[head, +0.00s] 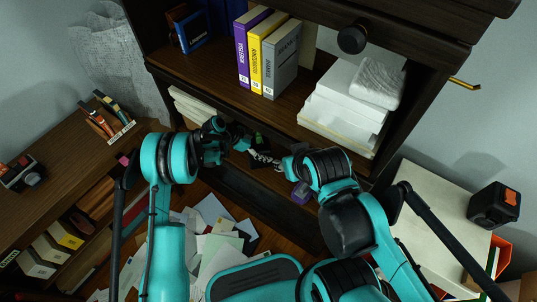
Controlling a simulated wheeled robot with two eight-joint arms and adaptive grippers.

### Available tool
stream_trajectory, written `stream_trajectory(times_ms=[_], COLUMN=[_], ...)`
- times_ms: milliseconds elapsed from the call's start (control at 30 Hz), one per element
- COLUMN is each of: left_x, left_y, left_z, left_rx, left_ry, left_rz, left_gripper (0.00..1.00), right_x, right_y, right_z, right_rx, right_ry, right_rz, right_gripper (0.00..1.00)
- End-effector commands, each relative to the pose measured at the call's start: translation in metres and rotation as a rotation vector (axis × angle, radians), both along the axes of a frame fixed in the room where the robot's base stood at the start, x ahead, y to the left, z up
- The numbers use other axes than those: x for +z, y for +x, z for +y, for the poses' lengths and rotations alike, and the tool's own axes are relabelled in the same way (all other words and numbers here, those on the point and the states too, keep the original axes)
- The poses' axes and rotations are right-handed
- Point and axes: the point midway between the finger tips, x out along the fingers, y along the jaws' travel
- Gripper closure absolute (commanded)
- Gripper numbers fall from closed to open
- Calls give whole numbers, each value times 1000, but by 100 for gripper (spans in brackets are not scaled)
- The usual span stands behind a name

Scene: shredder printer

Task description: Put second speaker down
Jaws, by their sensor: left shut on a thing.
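My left gripper (238,138) reaches in from the left at the front of the cabinet's lower opening. It is shut on a small dark thing, mostly hidden by the fingers, and I cannot tell for sure that this is the speaker. My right gripper (287,165) is a little to the right, pointing left; its jaws are too small and covered to read. A black box with an orange patch (494,206), possibly a speaker, stands on the pale surface at the far right.
The dark wooden cabinet (200,75) holds a row of upright books (262,58) and a stack of white paper (345,105). Papers (210,212) lie scattered on the floor. A wooden desk (50,190) stands at the left. A small purple thing (301,192) is below my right gripper.

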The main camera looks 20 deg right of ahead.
Motion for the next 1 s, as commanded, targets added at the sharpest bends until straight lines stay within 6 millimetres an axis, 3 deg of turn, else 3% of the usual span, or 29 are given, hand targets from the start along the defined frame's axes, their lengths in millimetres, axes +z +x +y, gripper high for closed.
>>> stream_trajectory(times_ms=[267,533,933,967,1000], left_x=[0,-34,-37,-37,-36], left_y=[-3,-2,-2,-2,-2], left_z=[-18,-16,-16,-15,-15], left_rx=[-2,0,0,-1,-1], left_ry=[-1,-1,-1,0,0], left_rz=[-1,0,0,-1,-1], left_gripper=[79,79,79,20,9], right_x=[-5,-24,-23,-23,-23], right_y=[0,0,0,0,0], right_z=[0,0,0,0,0], right_rx=[0,0,0,0,0], right_ry=[0,0,0,0,0], right_rz=[0,0,0,0,0], right_gripper=[60,60,60,60,60])
